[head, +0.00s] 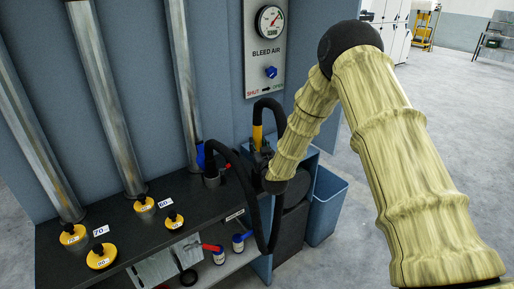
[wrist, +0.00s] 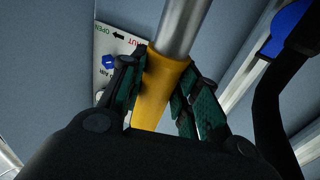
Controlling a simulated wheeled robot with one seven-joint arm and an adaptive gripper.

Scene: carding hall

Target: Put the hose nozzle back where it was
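The hose nozzle has a yellow grip (wrist: 158,92) and a bare metal tube (wrist: 184,28) in the wrist view. My gripper (wrist: 160,85) has its green-padded fingers on both sides of the yellow grip, pressed close against it. In the head view the yellow part (head: 257,137) stands upright, just above the right end of the bench, with a black hose (head: 268,103) arching from its top. My gripper (head: 262,158) is small and partly hidden there by my arm. The nozzle's lower end is hidden, so I cannot tell whether it touches anything.
A dark bench (head: 130,225) carries yellow knobbed discs (head: 103,258) with number cards. A bleed air panel (head: 265,50) with gauge and blue knob is on the wall. A blue bin (head: 327,205) stands right.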

